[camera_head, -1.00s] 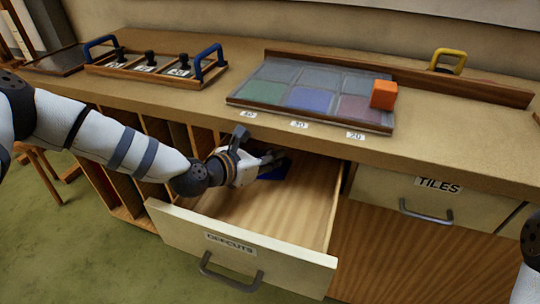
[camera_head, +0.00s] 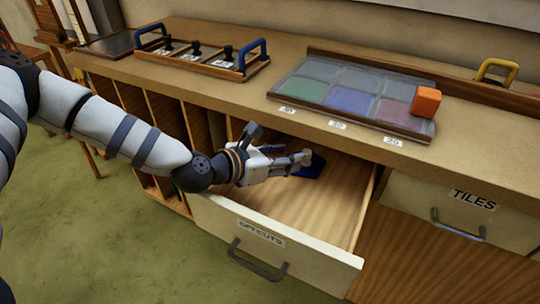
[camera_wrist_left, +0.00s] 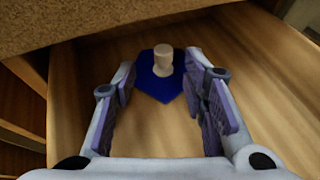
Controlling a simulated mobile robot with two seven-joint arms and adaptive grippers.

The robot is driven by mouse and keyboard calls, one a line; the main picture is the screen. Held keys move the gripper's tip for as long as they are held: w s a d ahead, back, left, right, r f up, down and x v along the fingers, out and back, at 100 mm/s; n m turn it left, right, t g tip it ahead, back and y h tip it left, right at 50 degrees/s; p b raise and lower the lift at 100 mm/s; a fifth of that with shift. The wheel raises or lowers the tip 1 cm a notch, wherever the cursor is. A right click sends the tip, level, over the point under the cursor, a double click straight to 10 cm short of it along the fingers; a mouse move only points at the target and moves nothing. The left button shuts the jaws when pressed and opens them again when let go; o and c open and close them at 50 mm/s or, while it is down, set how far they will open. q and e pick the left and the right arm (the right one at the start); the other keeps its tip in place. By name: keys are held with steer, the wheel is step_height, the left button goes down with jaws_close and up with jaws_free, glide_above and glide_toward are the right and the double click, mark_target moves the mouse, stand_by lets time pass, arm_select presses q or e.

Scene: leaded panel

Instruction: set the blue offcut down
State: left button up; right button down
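The blue offcut (camera_head: 315,169) lies in the open offcuts drawer (camera_head: 285,250), toward its back under the counter edge. A pale knob (camera_head: 303,158) stands up from it. In the left wrist view the offcut (camera_wrist_left: 158,88) is a dark blue pointed piece with the pale knob (camera_wrist_left: 163,60) on top. My left gripper (camera_head: 290,165) reaches into the drawer beside the offcut. In the left wrist view its fingers (camera_wrist_left: 160,68) are spread apart, with clear gaps to the knob on both sides. The offcut appears flat on the drawer floor. My right gripper is out of view.
The counter edge (camera_head: 350,155) overhangs the back of the drawer. On the counter are the glass panel (camera_head: 350,98), an orange block (camera_head: 425,101) and a tray (camera_head: 200,65) with blue handles. The closed tiles drawer (camera_head: 460,210) is at right. The front drawer floor is clear.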

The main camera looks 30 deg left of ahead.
arm_select(q)
steer(key=v, duration=0.4)
steer(key=shift+a+r+p, duration=0.1)
steer(key=shift+r+p, duration=0.15)
steer(key=shift+p, duration=0.05)
steer(key=shift+s+a, duration=0.15)
steer(key=shift+s, duration=0.3)
